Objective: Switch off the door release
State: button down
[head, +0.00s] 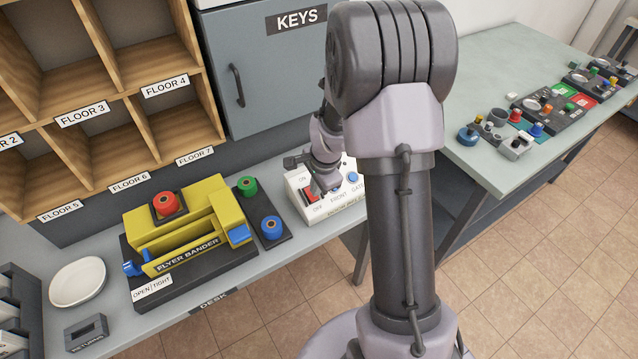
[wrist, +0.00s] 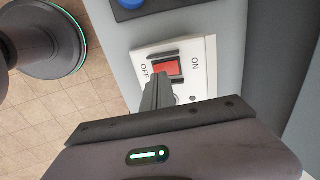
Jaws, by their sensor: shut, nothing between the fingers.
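A white switch box (head: 325,207) stands on the desk, right of the flyer bander. It has a red rocker switch (head: 309,195) between ON and OFF labels, and a blue button marked GATE (head: 352,178). The wrist view shows the red rocker (wrist: 166,68) in a dark frame, ON to its right and OFF to its left. My gripper (wrist: 157,82) is shut and empty, its tips beside the rocker near the OFF end. I cannot tell if they touch it or which end is pressed. In the head view my gripper (head: 320,185) hides part of the box top.
The yellow flyer bander (head: 190,235) and a dark plate with green (head: 246,186) and blue (head: 272,227) knobs lie left of the box. A grey KEYS cabinet (head: 262,75) stands behind. A side table (head: 490,60) with several control boxes is at right.

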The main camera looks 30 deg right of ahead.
aim_at(314, 199)
jog(key=shift+b+x, duration=0.35)
jog(key=shift+x, duration=0.95)
jog(key=shift+s+f+b, duration=0.1)
jog(key=shift+f+b, duration=0.2)
jog(key=shift+f, duration=0.1)
jog(key=shift+s+a, duration=0.1)
jog(key=shift+s, duration=0.1)
jog(key=shift+w+r+p, duration=0.2)
jog(key=shift+r+p, duration=0.4)
jog(key=shift+r, duration=0.15)
